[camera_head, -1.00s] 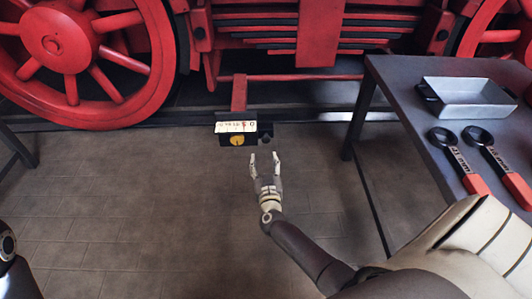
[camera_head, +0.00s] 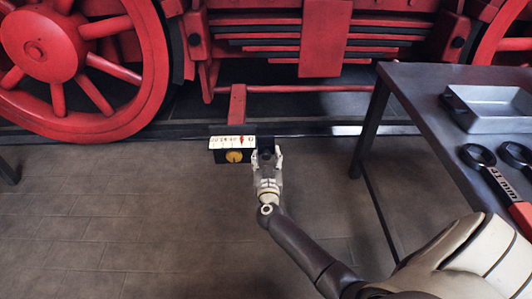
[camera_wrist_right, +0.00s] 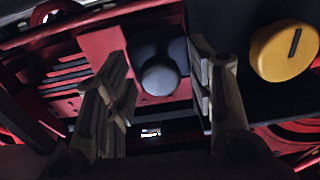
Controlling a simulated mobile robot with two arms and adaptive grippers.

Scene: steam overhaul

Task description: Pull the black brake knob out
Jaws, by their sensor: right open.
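The black brake knob (camera_wrist_right: 159,77) is round and dark and shows in the right wrist view, between the open fingers of my right gripper (camera_wrist_right: 165,100). In the head view the knob (camera_head: 266,150) is at the right end of a small box (camera_head: 220,157) with a white scale on top and a yellow dial. My right gripper (camera_head: 266,166) has its fingers on both sides of the knob there. I cannot tell whether the fingers touch it. My left gripper is not in view.
The yellow dial (camera_wrist_right: 284,50) is close beside one finger in the right wrist view. A dark table (camera_head: 420,100) with a grey tray (camera_head: 490,108) and wrenches (camera_head: 500,180) stands at the right. Red locomotive wheels (camera_head: 70,60) are behind.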

